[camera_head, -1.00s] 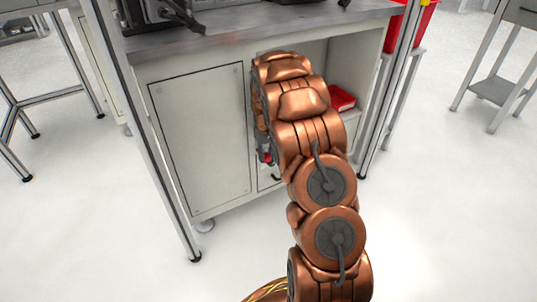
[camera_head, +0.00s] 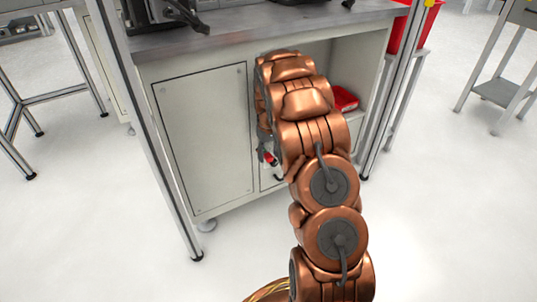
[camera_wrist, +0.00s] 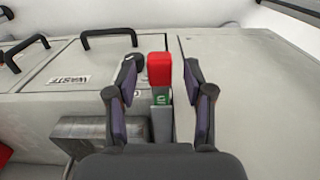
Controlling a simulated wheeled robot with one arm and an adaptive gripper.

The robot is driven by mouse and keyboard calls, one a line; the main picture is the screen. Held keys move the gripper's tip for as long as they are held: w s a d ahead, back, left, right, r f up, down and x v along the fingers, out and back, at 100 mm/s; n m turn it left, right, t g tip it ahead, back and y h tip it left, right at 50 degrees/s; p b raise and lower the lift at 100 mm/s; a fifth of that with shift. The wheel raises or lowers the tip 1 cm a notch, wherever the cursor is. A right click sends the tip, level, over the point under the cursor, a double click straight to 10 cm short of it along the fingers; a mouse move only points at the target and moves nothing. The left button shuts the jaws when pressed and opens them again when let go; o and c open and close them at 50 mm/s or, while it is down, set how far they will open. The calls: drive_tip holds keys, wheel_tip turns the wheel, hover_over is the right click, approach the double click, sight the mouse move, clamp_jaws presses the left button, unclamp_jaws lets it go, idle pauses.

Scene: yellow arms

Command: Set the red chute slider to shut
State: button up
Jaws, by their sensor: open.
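The red chute slider (camera_wrist: 159,69) shows in the wrist view as a red block on a narrow upright track, with a green mark (camera_wrist: 161,98) just below it. My gripper (camera_wrist: 160,75) is open, with one finger on each side of the slider and a visible gap to each. In the head view a small red part, the slider (camera_head: 268,158), shows beside my arm. My arm hides most of the cabinet front around it, and the fingers are hardly visible there.
The cabinet door (camera_head: 205,140) is left of my arm. A red box (camera_head: 344,98) lies in the open shelf. In the wrist view, black handles (camera_wrist: 109,36) and a WASTE label (camera_wrist: 69,80) are left of the slider. Table legs (camera_head: 180,175) flank the cabinet.

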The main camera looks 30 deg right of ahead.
wheel_tip(320, 180, up, 12)
drive_tip(key=shift+f, duration=0.25)
idle(0.3)
